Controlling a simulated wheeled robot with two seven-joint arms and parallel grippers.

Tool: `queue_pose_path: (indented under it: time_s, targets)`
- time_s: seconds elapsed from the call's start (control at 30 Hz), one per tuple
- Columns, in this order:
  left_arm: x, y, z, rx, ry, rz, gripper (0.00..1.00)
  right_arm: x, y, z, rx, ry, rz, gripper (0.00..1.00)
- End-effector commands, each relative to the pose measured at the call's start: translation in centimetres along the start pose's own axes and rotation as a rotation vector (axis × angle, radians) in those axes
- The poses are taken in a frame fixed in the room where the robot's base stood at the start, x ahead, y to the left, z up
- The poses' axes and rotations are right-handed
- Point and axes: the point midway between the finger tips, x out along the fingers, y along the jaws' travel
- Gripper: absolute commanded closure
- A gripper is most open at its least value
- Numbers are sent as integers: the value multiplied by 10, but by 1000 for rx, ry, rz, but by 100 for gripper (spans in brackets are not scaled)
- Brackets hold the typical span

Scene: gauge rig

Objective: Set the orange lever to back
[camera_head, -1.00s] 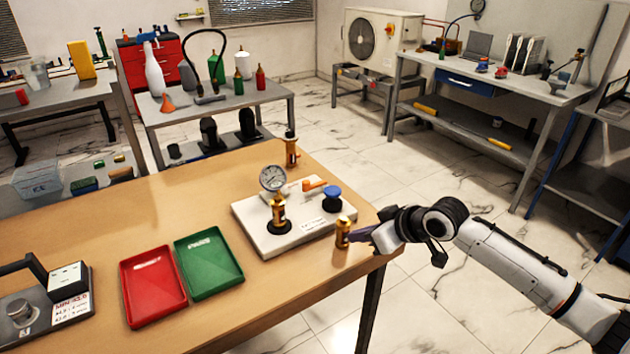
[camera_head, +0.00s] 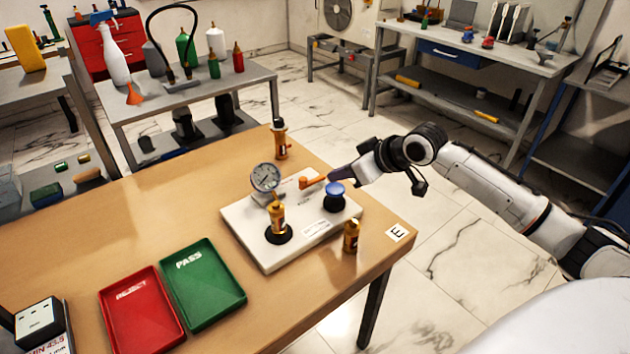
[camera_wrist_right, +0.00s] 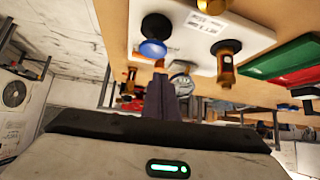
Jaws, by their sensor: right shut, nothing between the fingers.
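The orange lever (camera_head: 313,182) is on the white rig plate (camera_head: 252,240), between the gauge (camera_head: 266,178) and the blue knob (camera_head: 335,189). Its handle points right, toward my right gripper. My right gripper (camera_head: 334,177) is shut and empty, above the plate's right side, with its tips close to the lever and behind the blue knob in the head view. I cannot tell whether they touch the lever. In the right wrist view its fingers (camera_wrist_right: 160,92) are together, with the blue knob (camera_wrist_right: 152,50) beside them; the lever is not clear there. My left gripper is not in view.
Brass canisters stand on the plate (camera_head: 278,220), at the table's right side (camera_head: 351,237) and behind the plate (camera_head: 280,142). A red REJECT tray (camera_head: 142,312) and a green PASS tray (camera_head: 203,287) lie at front left. The table's left middle is bare.

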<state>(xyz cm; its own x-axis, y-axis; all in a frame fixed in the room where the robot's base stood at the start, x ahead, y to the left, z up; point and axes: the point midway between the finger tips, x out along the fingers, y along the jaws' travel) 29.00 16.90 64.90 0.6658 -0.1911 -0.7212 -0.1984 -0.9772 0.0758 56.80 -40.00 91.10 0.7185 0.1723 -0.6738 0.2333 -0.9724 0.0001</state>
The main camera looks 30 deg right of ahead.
Motion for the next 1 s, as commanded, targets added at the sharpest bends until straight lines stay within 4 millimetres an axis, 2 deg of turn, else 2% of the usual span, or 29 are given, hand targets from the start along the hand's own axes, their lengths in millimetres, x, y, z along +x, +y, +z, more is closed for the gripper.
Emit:
queue_pose_path:
  time_s: [0.17,0.5,0.7,1.0]
  targets:
    - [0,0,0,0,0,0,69,23,-1,-1,3,3,-2,100]
    - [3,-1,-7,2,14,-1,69,82,-1,0,2,0,0,100]
    - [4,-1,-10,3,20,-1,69,96,0,0,-1,0,0,100]
    - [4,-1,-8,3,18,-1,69,97,0,0,-1,0,1,100]
